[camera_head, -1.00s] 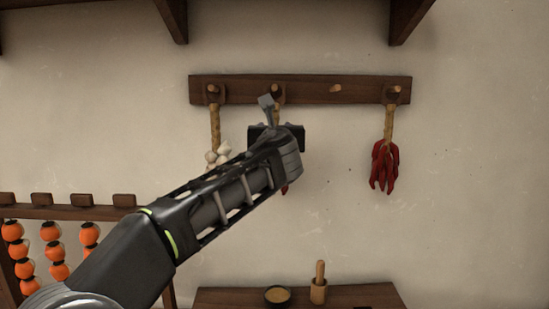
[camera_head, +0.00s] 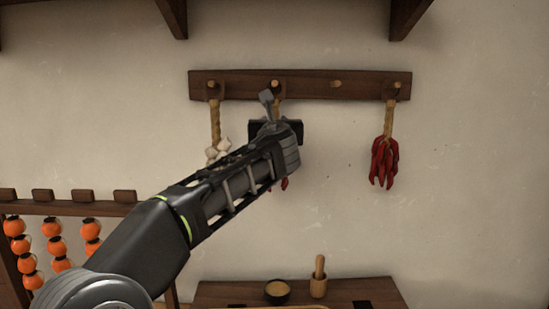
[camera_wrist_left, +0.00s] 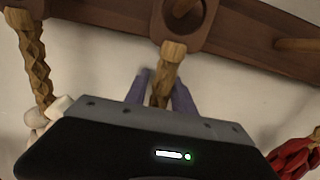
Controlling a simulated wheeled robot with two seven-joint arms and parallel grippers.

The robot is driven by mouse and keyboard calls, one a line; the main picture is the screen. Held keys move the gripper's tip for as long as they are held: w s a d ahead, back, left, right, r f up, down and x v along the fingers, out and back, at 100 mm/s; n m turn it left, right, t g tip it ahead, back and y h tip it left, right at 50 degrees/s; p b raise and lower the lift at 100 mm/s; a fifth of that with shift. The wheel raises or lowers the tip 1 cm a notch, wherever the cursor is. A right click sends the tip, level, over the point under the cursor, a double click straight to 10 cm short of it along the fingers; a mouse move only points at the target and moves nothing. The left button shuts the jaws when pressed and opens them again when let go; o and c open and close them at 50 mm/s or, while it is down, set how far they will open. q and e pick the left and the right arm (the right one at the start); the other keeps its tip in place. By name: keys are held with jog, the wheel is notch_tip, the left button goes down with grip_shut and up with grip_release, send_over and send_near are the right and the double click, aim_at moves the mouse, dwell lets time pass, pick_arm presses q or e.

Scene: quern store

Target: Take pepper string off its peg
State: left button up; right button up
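A pepper string with a tan braided loop (camera_head: 278,108) hangs on the second peg from the left; red pepper tips show below my forearm and the rest is hidden. In the left wrist view its braid (camera_wrist_left: 168,62) still hangs from the peg and passes between the two purplish fingers of my left gripper (camera_wrist_left: 160,84). Whether the fingers press on the braid is unclear. A second red pepper string (camera_head: 384,160) hangs on the rightmost peg. My right gripper is out of view.
A dark wooden peg rail (camera_head: 310,86) runs along the wall; its third peg (camera_head: 336,84) is bare. A garlic string (camera_head: 215,125) hangs close on the left. Orange strings (camera_head: 54,245) hang lower left.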

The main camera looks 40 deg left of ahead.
pick_arm(q)
grip_shut()
dwell(1.0)
